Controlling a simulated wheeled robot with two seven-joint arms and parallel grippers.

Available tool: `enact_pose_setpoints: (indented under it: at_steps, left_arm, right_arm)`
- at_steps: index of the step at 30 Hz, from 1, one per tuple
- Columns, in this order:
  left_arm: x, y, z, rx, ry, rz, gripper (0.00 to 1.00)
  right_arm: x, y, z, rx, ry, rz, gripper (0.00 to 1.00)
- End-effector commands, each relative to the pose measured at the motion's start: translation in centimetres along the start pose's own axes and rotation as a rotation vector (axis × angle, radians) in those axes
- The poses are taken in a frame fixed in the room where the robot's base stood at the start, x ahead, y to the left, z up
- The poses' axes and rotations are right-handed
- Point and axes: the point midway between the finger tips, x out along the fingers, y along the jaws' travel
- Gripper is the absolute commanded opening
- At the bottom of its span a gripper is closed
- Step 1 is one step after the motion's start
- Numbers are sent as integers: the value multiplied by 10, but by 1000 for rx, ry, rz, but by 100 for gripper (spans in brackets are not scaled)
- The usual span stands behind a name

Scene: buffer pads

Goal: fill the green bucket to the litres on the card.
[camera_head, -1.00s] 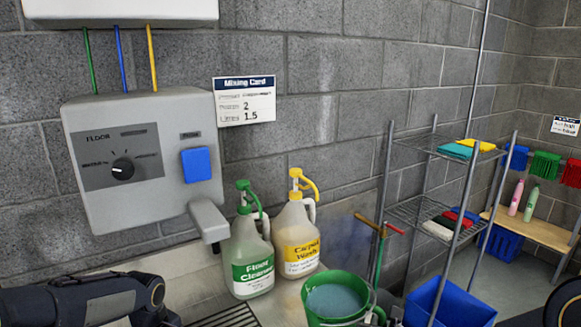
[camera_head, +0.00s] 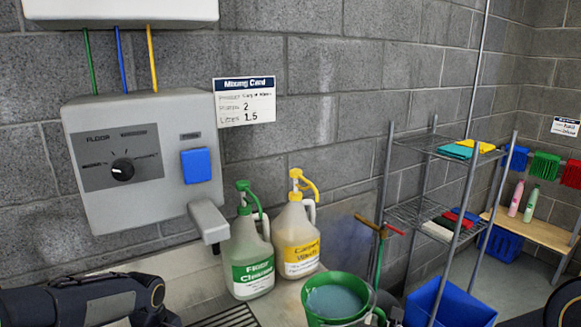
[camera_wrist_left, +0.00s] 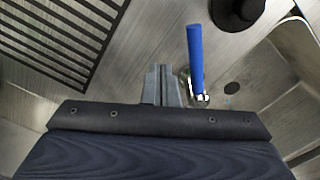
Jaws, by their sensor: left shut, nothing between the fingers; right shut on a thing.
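The green bucket (camera_head: 309,303) stands at the bottom middle, upright, with pale bluish liquid in it; its lower part is out of frame. My right gripper (camera_head: 381,318) is at the bucket's right side, shut on it; the exact grip is hard to see. The mixing card (camera_head: 245,101) on the wall reads Carpet Wash, pumps 2, litres 1.5. The grey dispenser (camera_head: 100,205) has a dial (camera_head: 122,169) and a blue button (camera_head: 196,165). My left gripper (camera_wrist_left: 163,88) is shut and empty, beside a blue lever (camera_wrist_left: 195,58) in the left wrist view.
Floor Cleaner (camera_head: 251,272) and Carpet Wash (camera_head: 298,250) jugs with pumps stand left of and behind the bucket. A slatted drain grate (camera_wrist_left: 60,38) lies at the left wrist view's upper left. A wire shelf (camera_head: 435,142) and blue bin (camera_head: 455,303) stand to the right.

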Motion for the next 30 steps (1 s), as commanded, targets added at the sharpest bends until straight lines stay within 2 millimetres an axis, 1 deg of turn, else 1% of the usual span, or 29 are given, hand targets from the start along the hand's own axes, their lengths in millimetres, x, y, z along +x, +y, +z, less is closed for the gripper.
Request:
enact_pose_setpoints:
  at_steps: [1, 17, 20, 30]
  left_arm:
    - [0, 0, 0, 0, 0, 0, 0]
    - [0, 0, 0, 0, 0, 0, 0]
    - [3, 0, 0, 0, 0, 0, 0]
    - [24, 0, 0, 1, 0, -1, 0]
  right_arm:
    - [0, 1, 5, 7, -13, 2, 0]
    - [0, 1, 4, 7, -13, 2, 0]
    - [1, 1, 2, 7, -12, 2, 0]
    - [8, 1, -15, 7, -12, 2, 0]
